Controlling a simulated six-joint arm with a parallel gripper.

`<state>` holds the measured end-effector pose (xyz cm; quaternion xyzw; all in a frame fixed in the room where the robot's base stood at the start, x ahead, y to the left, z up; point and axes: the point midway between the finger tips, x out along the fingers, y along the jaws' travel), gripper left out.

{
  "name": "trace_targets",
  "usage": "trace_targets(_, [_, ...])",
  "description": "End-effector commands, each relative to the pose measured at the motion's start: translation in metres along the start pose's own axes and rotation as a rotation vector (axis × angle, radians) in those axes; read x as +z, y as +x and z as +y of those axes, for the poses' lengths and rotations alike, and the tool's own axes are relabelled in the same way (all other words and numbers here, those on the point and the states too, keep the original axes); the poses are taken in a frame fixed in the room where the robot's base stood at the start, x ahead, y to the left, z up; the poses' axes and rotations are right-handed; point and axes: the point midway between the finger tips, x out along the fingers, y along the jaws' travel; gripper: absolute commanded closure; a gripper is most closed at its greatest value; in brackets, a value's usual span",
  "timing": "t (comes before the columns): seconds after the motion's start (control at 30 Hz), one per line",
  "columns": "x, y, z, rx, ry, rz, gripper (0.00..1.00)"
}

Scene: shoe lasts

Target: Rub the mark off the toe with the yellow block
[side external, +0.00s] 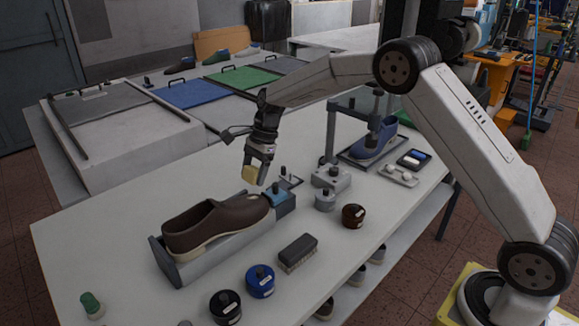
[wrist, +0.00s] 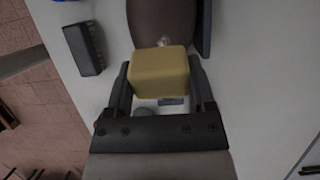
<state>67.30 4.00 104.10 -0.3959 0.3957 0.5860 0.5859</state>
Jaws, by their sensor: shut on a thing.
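My gripper (side external: 258,169) is shut on the yellow block (side external: 251,174) and holds it in the air just above the toe end of the brown shoe (side external: 212,226). The shoe lies in a grey cradle (side external: 222,250) with a blue piece at its toe end. In the wrist view the block (wrist: 159,72) sits between the two fingers. A small pale mark (wrist: 164,41) shows on the brown toe (wrist: 163,20) just beyond the block. The block and the shoe look apart, though the exact gap is hard to judge.
A dark brush (side external: 298,252) lies in front of the cradle. Blue (side external: 260,281), black (side external: 225,306) and brown (side external: 353,216) round pots stand along the front. A grey stand (side external: 333,140) with a blue shoe (side external: 374,140) is at the right.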

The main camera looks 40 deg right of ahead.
Motion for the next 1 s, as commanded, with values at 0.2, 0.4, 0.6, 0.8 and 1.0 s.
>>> trace_targets(0.2, [0.0, 0.016, 0.0, 0.001, 0.0, 0.0, 0.77])
trace_targets(0.4, [0.0, 0.023, 0.0, -0.001, 0.0, 0.0, 0.77])
trace_targets(0.6, [0.0, 0.025, 0.0, -0.001, 0.0, 0.0, 0.77])
trace_targets(0.8, [0.0, 0.025, 0.0, -0.001, 0.0, 0.0, 0.77])
trace_targets(1.0, [0.0, 0.025, 0.0, -0.001, 0.0, 0.0, 0.77])
